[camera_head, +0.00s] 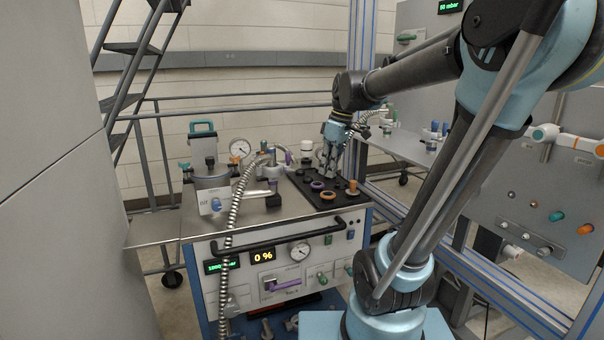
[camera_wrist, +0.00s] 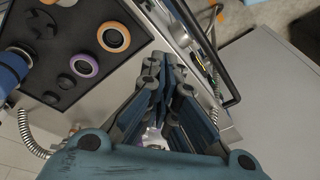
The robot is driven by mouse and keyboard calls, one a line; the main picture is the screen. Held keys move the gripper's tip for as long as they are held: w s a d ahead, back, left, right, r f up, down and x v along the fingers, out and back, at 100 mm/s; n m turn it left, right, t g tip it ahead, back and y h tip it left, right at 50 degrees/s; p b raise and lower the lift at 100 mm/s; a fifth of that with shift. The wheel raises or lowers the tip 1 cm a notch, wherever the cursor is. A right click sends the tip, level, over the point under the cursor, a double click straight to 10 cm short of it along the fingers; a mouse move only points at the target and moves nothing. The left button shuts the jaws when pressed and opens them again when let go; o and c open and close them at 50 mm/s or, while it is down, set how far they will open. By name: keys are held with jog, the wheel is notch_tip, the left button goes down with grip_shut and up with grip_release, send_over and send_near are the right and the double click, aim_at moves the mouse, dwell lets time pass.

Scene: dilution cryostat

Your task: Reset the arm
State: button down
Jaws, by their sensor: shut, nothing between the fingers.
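My arm reaches from the right of the head view toward the bench. My gripper (camera_head: 330,162) points down over the black mat (camera_head: 306,180) at the right of the bench top. In the wrist view my gripper (camera_wrist: 160,130) fills the lower middle, with its fingers together and nothing between them. An orange ring (camera_wrist: 114,37) and a purple ring (camera_wrist: 84,65) lie on the mat beside it. In the head view the gripper hides part of the mat, and I cannot tell its exact height above it.
The steel bench (camera_head: 262,213) carries a lidded pot (camera_head: 211,180), a gauge (camera_head: 239,149) and a ribbed hose (camera_head: 237,215). A black handle bar (camera_head: 285,233) runs along its front edge. A blue-grey frame post (camera_head: 353,120) and a grey shelf (camera_head: 412,146) stand right of my gripper.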

jog(key=s+d+f+m+t+h, duration=0.1)
jog(key=s+d+f+m, duration=0.4)
jog(key=s+f, duration=0.3)
jog(key=s+d+f+m+h, duration=0.1)
jog(key=s+d+f+m, duration=0.5)
jog(key=s+f, duration=0.2)
jog(key=shift+s+f+m+t, duration=0.3)
jog(key=shift+f+t, duration=0.1)
jog(key=shift+f, duration=0.45)
jog(key=shift+w, duration=0.1)
jog(key=shift+w+f, duration=0.2)
jog(key=shift+w, duration=0.15)
